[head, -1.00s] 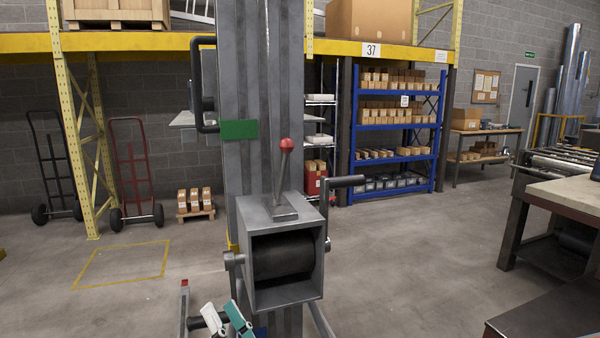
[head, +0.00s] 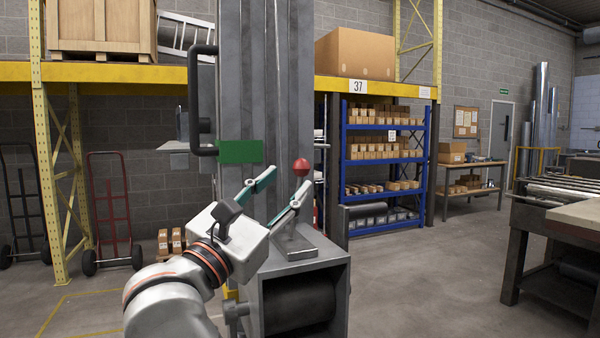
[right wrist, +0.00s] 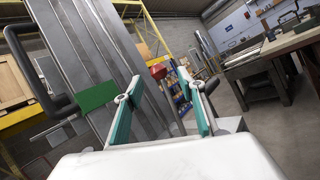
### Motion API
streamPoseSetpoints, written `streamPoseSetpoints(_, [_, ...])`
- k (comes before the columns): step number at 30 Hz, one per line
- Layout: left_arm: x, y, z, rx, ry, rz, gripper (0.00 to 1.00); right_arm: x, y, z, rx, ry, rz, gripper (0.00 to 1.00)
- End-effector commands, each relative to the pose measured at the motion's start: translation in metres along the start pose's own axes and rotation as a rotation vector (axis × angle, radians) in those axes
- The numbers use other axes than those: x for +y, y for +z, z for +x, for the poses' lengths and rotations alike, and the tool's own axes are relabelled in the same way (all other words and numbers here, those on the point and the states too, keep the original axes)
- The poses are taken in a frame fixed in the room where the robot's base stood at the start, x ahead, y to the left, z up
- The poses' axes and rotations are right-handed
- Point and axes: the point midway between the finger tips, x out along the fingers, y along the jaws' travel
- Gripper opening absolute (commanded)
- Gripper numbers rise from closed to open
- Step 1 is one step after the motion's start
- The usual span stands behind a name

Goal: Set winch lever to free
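The winch (head: 341,300) is a grey box with a dark drum, mounted on the front of a tall grey mast. Its lever has a red knob (head: 301,168) and stands up from a plate on top of the box. My right gripper (head: 291,178) is open just in front of the lever, fingers with green pads spread. In the head view one finger covers part of the lever's shaft. In the right wrist view the red knob (right wrist: 158,71) shows between the two fingers (right wrist: 163,98); contact cannot be told. My left gripper is not in view.
A green plate (head: 240,151) and a dark bar handle (head: 201,100) are on the mast, left of the lever. A blue shelf (head: 384,195) with boxes stands behind. A workbench (head: 560,220) is at the right. The floor between is clear.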

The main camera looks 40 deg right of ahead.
Motion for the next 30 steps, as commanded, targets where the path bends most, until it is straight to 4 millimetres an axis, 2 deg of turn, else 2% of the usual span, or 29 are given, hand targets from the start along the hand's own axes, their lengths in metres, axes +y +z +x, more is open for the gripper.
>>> streamPoseSetpoints(5, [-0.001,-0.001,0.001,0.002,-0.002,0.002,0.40,0.004,-0.003,0.008,0.041,0.000,0.049,0.40])
streamPoseSetpoints(18, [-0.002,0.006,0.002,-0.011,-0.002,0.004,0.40,0.004,-0.005,0.069,0.038,-0.001,0.045,0.40])
streamPoseSetpoints(23, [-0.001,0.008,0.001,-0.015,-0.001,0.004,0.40,0.004,-0.006,0.078,0.040,-0.001,0.046,0.40])
streamPoseSetpoints(30, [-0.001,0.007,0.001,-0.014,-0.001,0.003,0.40,0.004,-0.006,0.078,0.040,0.000,0.045,0.40])
